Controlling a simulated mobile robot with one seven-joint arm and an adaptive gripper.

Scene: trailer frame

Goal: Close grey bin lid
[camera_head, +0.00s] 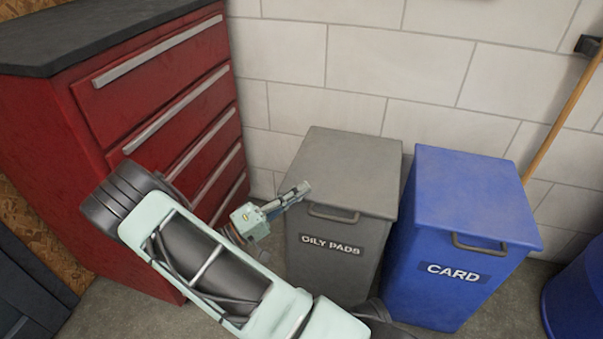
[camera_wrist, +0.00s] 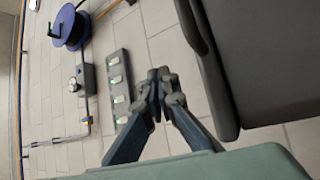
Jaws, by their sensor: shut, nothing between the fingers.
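My gripper (camera_head: 304,188) is at the left front edge of the lid, shut and empty. From this angle I cannot tell whether it touches the lid. In the wrist view, my gripper's fingertips (camera_wrist: 159,77) are together, and a dark grey panel edge, likely the lid (camera_wrist: 270,60), is to their right with a gap between.
A blue bin (camera_head: 450,240) labelled "CARD" stands close on the right. A red drawer cabinet (camera_head: 150,100) is on the left. A wooden pole (camera_head: 563,118) leans at the right. A blue reel (camera_wrist: 70,26) and wall fittings show in the wrist view.

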